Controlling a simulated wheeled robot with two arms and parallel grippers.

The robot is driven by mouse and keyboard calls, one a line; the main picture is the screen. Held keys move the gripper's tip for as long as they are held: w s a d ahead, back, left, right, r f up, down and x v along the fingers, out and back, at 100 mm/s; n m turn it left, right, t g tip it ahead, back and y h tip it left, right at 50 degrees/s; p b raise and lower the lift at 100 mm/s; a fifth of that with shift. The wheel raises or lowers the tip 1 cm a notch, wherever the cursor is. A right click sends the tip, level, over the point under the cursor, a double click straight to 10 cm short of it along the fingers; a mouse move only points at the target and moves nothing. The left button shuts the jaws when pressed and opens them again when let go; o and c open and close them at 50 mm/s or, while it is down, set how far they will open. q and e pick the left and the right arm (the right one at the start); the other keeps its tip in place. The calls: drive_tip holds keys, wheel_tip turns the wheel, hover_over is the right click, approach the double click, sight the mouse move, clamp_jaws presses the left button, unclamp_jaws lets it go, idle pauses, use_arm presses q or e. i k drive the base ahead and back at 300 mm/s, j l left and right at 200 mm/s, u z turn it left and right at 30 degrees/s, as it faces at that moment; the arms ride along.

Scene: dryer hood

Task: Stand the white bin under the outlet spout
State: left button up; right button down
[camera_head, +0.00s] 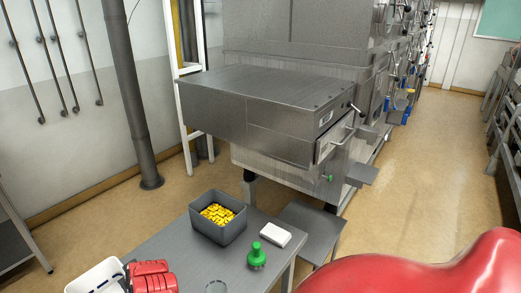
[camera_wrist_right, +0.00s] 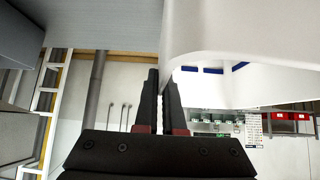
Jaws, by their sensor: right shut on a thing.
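The white bin (camera_head: 88,280) is at the bottom left of the head view, beyond the left edge of the grey table, partly cut off by the frame. My right gripper (camera_head: 128,268), with its red body, is at the bin's right side. In the right wrist view, the black fingers (camera_wrist_right: 158,100) are closed at the edge of the bin's wall (camera_wrist_right: 240,35), which fills the upper right. The bin's base is hidden. My left gripper is in neither view. I cannot clearly pick out the outlet spout on the grey metal machine (camera_head: 270,105).
The grey table (camera_head: 185,262) carries a grey tub of yellow pieces (camera_head: 218,215), a white block (camera_head: 276,235), a green knobbed item (camera_head: 257,257) and a clear round rim (camera_head: 216,287). A low grey stand (camera_head: 312,225) is beside it. A dark pipe (camera_head: 130,100) stands behind. Floor at right is clear.

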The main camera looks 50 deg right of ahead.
sight(308, 221)
drive_tip(key=k+l+z, duration=0.2)
drive_tip(key=k, duration=0.25)
drive_tip(key=k+l+z, duration=0.2)
drive_tip(key=l, duration=0.45)
drive_tip(key=l+z, duration=0.25)
drive_tip(key=l, duration=0.35)
drive_tip(key=i+l, duration=0.15)
drive_tip(key=l, duration=0.25)
drive_tip(key=i+l+z, duration=0.15)
drive_tip(key=l, duration=0.2)
drive_tip(key=i+l, duration=0.15)
drive_tip(key=l, duration=0.25)
drive_tip(key=i+l+z, duration=0.15)
drive_tip(key=l, duration=0.2)
drive_tip(key=i+l, duration=0.2)
drive_tip(key=l, duration=0.15)
